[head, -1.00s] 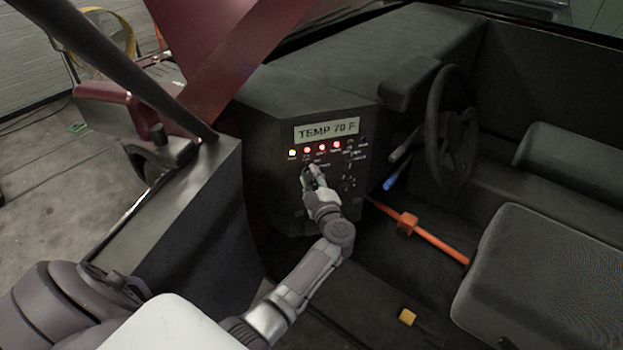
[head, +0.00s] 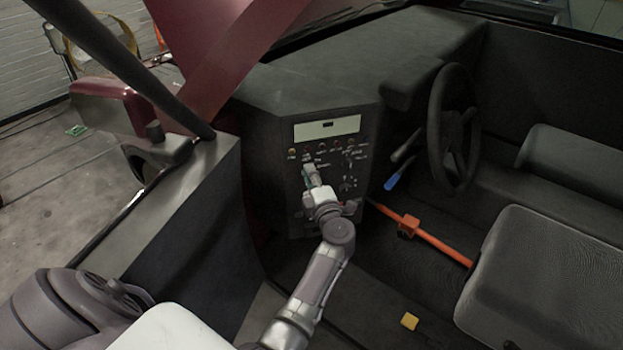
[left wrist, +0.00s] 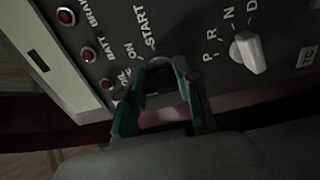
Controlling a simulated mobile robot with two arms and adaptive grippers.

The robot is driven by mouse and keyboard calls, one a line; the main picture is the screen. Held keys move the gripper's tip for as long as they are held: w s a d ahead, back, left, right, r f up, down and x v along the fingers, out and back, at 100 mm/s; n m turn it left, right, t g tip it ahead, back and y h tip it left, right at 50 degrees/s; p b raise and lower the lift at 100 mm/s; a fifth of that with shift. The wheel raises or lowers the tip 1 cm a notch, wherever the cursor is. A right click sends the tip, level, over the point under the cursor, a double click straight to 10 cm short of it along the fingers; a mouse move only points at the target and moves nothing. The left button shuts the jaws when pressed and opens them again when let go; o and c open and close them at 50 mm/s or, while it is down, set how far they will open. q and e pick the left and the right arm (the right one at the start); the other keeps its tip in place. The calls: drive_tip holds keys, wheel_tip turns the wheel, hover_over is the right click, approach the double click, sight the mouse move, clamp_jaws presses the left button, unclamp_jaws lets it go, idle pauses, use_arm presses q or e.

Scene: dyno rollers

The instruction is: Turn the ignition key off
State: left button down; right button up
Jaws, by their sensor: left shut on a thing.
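The dark ignition key (left wrist: 160,68) is at the panel by the ON and START labels in the left wrist view, mostly hidden between my fingers. My left gripper (head: 309,172) is at the dashboard's control panel (head: 295,190), below the row of lamps. In the left wrist view its green-edged fingers (left wrist: 158,92) are shut on the key from both sides. The display (head: 327,129) above is pale, with only a small dark mark and no readable text. The warning lamps (left wrist: 66,17) look dark red and unlit. My right gripper is not in view.
A white gear selector knob (left wrist: 249,52) with P, R, N, D marks sits close beside the fingers. A seat (head: 545,275) fills the lower right.

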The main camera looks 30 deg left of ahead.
use_arm(q)
drive_tip(key=shift+a+r, duration=0.1)
idle(0.3)
drive_tip(key=c, duration=0.8)
unclamp_jaws()
